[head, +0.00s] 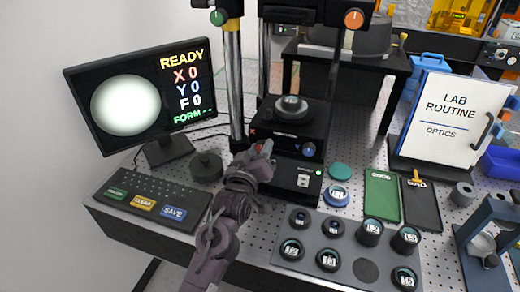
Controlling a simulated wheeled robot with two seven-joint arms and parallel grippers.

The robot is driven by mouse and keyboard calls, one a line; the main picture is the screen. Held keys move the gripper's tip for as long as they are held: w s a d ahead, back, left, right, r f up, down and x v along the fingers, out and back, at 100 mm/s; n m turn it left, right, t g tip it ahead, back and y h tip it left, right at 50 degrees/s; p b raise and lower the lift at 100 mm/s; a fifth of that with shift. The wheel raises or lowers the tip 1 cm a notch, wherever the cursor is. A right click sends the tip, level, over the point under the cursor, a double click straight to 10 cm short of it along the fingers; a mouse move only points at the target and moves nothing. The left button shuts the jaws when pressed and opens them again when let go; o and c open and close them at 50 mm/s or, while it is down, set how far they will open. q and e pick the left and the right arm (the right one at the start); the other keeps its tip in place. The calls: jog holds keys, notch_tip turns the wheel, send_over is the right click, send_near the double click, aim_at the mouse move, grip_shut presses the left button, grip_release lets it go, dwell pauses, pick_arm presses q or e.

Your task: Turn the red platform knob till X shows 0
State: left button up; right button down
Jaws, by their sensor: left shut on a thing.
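The monitor (138,98) at the left shows READY, X 0 in red, Y 0 and F 0, with FORM and dashes below and a plain pale disc. The interferometer's black platform (290,127) stands at the centre with a round part on top. My left gripper (260,149) is at the left front of the platform, shut on the red platform knob (258,147). Only a little red shows between the fingers; the rest of the knob is hidden. A blue knob (308,150) sits to the right on the same front. My right gripper is not in view.
A keyboard (150,203) and a dark round puck (206,167) lie left of my arm. A grey tray (365,271) with several labelled round pieces is in front at the right. A LAB ROUTINE binder (455,117) stands farther right.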

pick_arm(q)
jog(key=o, duration=1)
jog(key=b+v, duration=0.2)
jog(key=v, duration=0.6)
dwell(1.0)
